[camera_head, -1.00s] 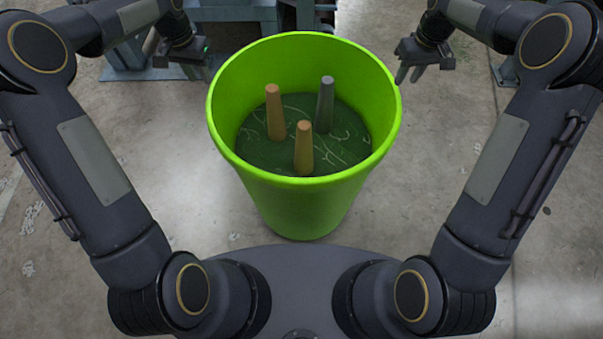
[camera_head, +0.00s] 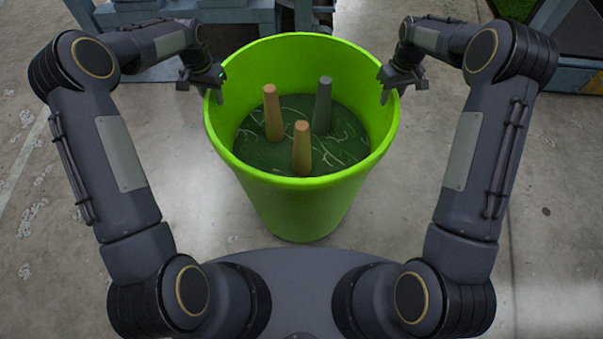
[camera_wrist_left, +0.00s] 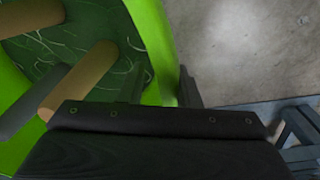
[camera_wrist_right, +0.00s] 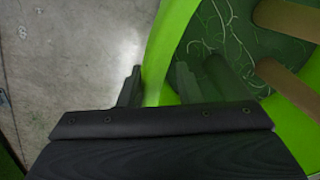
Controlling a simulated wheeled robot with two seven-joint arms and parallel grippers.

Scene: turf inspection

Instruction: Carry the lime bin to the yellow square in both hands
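The lime bin (camera_head: 305,209) stands upright on the floor in front of me, three tapered posts inside it on a dark green, pale-streaked bottom. My left gripper (camera_head: 214,88) is at the bin's left rim; in the left wrist view its fingers (camera_wrist_left: 163,88) are on either side of the green wall (camera_wrist_left: 152,30). My right gripper (camera_head: 390,88) is at the right rim; in the right wrist view its fingers (camera_wrist_right: 158,86) also straddle the wall (camera_wrist_right: 172,32). Both look open, with small gaps beside the wall. No yellow square is in view.
Blue-grey structures (camera_head: 225,12) stand behind the bin. A dark green-topped block (camera_head: 580,30) is at the far right. The concrete floor (camera_head: 540,190) is bare on both sides of the bin.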

